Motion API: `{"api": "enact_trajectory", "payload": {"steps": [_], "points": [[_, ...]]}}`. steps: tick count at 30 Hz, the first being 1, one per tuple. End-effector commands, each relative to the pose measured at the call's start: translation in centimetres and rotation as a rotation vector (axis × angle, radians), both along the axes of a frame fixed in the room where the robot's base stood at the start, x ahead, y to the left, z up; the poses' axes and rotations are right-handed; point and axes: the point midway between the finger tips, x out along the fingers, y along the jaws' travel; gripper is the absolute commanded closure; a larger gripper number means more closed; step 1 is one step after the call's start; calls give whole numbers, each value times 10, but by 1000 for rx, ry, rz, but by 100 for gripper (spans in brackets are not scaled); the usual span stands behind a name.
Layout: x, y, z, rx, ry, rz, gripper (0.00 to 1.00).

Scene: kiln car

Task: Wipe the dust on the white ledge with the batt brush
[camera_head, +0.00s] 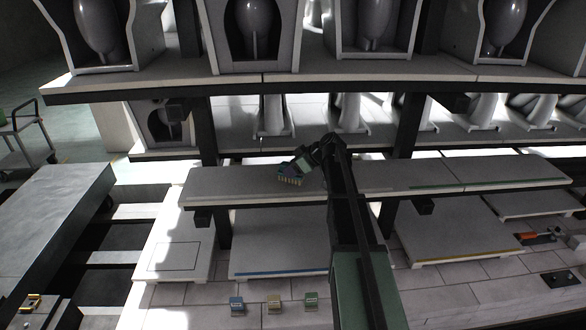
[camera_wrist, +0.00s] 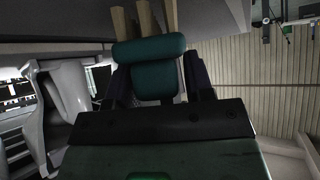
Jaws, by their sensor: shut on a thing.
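The batt brush (camera_head: 290,181), a small dark bluish block with yellowish bristles pointing down, is at the left half of a long pale grey-white ledge (camera_head: 225,182). My gripper (camera_head: 303,164) is shut on the brush from above and to the right. I cannot tell whether the bristles touch the ledge. The wrist view shows the teal body of the brush (camera_wrist: 150,50) between my dark fingers, with tan bristle-like strips beyond it. Dust is not clearly distinguishable from the ledge's grey surface and shadows. My arm hides the middle of the ledge.
Upper shelves hold several pale pieces (camera_head: 373,22); the upper shelf (camera_head: 250,86) overhangs behind the ledge. Dark posts (camera_head: 208,130) stand between levels. Below are lower slabs (camera_head: 280,262) and several small coloured blocks (camera_head: 274,303). A grey table (camera_head: 55,220) stands at left.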

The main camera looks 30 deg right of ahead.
Motion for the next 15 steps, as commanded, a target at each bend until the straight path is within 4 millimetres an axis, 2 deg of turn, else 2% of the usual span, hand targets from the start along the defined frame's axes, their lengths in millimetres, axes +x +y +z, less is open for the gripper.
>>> {"api": "enact_trajectory", "payload": {"steps": [8,15], "points": [[-4,2,0,0,0,0,89],[-31,12,0,0,0,0,89]]}}
